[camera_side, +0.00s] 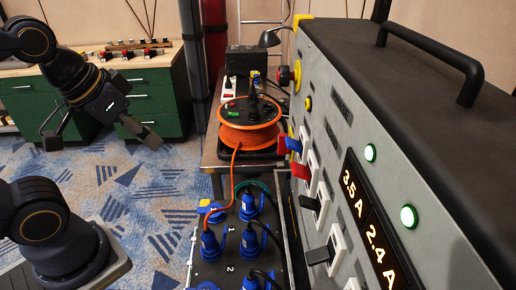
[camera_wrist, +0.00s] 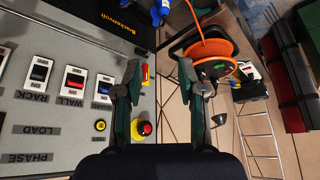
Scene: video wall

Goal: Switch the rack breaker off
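The rack breaker (camera_wrist: 40,70) is the white-framed switch above the RACK label at the left of the wrist view. It appears to be the black-levered switch (camera_side: 309,202) in the side view, its lever jutting out from the panel. I cannot tell whether it is on or off. My gripper (camera_side: 102,138) is open and empty at the left of the side view, well apart from the panel. In the wrist view my gripper (camera_wrist: 159,65) shows its two fingers spread, with nothing between them.
The WALL switch (camera_wrist: 75,78) has a red lever; a blue-levered switch (camera_side: 292,144) stands beyond it. A red button (camera_wrist: 143,128) is on the panel. An orange cable reel (camera_side: 250,135) and blue plugs (camera_side: 210,245) sit beside the panel. Open floor (camera_side: 150,195) lies between.

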